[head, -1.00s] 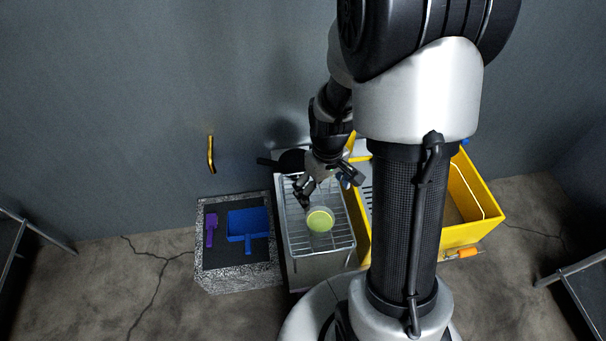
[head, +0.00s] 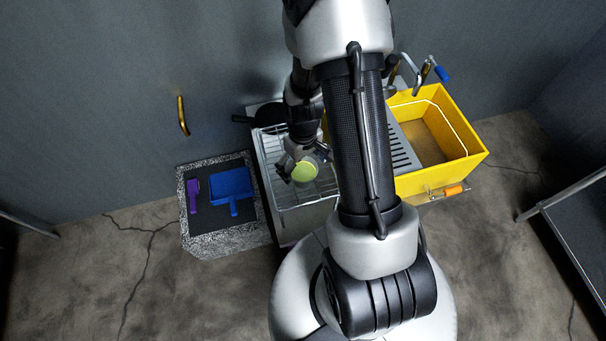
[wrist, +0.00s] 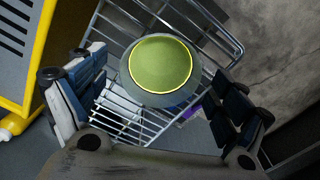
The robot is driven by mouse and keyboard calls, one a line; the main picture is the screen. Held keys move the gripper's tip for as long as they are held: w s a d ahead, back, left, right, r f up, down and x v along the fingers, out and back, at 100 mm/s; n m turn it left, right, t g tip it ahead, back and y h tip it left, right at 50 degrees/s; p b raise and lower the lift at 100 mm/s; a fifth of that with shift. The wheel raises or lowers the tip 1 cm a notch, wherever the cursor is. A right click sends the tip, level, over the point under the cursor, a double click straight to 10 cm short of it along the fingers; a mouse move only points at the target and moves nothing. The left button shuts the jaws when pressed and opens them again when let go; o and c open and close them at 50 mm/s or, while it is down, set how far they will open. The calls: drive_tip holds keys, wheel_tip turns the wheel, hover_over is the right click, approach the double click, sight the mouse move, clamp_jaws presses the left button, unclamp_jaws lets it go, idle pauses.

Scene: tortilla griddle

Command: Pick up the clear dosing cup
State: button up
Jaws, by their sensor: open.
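The clear dosing cup (wrist: 161,68) shows in the wrist view as a round cup with a translucent rim and a yellow-green inside. It is between and slightly beyond my gripper's two fingers. In the head view the cup (head: 305,172) is at the wire rack, right by my gripper (head: 300,163). In the wrist view my gripper (wrist: 158,105) is open, with one finger on each side of the cup. I cannot tell whether either finger touches it. The cup's lower part is hidden.
The wire rack (head: 275,200) lies below the cup. A yellow bucket (head: 470,165) with a grey wringer stands to the right. A blue dustpan-like item (head: 231,184) and a purple tool (head: 193,196) lie on a dark-topped stand to the left. A dark pan (head: 262,115) is behind.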

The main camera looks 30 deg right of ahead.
sight(303, 178)
wheel_tip(303, 178, down, 4)
drive_tip(key=shift+f+b, duration=0.15)
drive_tip(key=shift+b, duration=0.55)
drive_tip(key=c, duration=1.3)
